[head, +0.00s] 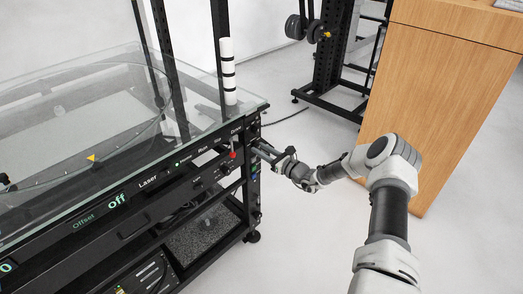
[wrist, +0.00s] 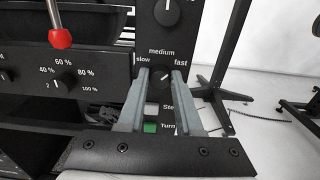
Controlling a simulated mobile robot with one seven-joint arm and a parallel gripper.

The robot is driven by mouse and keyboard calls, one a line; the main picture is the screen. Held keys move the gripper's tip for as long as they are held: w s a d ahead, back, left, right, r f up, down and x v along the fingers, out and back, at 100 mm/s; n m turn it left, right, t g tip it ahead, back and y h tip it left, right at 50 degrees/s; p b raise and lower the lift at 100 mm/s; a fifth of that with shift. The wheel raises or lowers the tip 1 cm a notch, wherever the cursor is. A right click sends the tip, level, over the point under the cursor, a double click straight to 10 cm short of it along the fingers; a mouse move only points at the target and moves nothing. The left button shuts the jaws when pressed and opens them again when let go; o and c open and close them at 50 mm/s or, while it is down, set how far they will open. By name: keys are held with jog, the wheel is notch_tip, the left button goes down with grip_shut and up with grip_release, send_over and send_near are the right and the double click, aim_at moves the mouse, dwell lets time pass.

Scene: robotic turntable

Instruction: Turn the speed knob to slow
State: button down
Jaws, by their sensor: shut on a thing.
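The speed knob (wrist: 161,79) is a small black dial on the panel, under the labels slow, medium and fast. Its light pointer mark seems to lean up and right, toward the fast side, but it is small. My gripper (wrist: 162,72) has one grey finger on each side of the knob and is shut on it. In the head view my gripper (head: 265,153) reaches the right end of the black turntable frame (head: 190,143). The knob is hidden there.
Another knob (wrist: 167,12) sits just above. A green button (wrist: 150,127) lies below, partly behind the fingers. A red-tipped lever (wrist: 61,38) and a percent dial (wrist: 66,83) are to the left. A wooden cabinet (head: 440,90) stands at the right.

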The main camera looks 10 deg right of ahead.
jog(key=shift+n, duration=0.3)
jog(key=n, duration=0.3)
jog(key=shift+n, duration=0.4)
jog(key=n, duration=0.4)
jog(key=shift+a, duration=0.1)
jog(key=shift+s+f+n, duration=0.1)
jog(key=shift+n, duration=2.25)
jog(key=shift+f+n, duration=0.1)
jog(key=shift+n, duration=2.25)
jog(key=c, duration=0.6)
grip_release()
